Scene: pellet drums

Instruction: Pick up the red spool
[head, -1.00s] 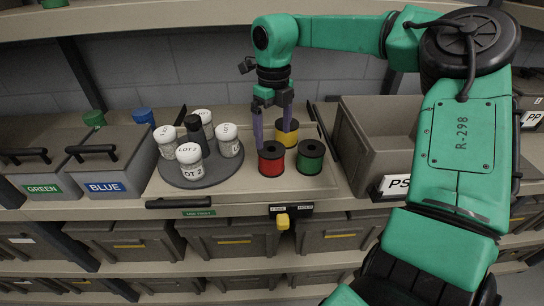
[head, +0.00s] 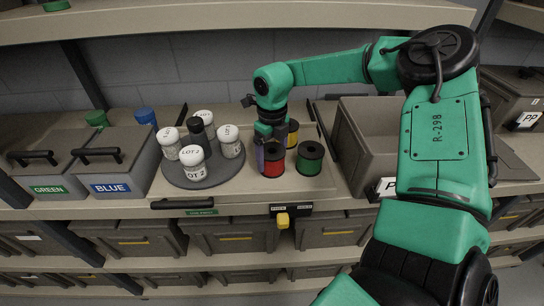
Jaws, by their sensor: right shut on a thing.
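The red spool (head: 273,168) stands on the tray (head: 255,203) on the shelf, with its upper part partly covered by my right gripper. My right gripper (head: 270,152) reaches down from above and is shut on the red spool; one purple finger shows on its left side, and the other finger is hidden. The spool looks upright, and I cannot tell any gap under it. My left gripper is out of view.
A green spool (head: 310,160) stands close on the right and a yellow spool (head: 293,134) just behind. A round turntable (head: 225,180) with several white-lidded jars is on the left. An open grey bin (head: 350,150) stands to the right.

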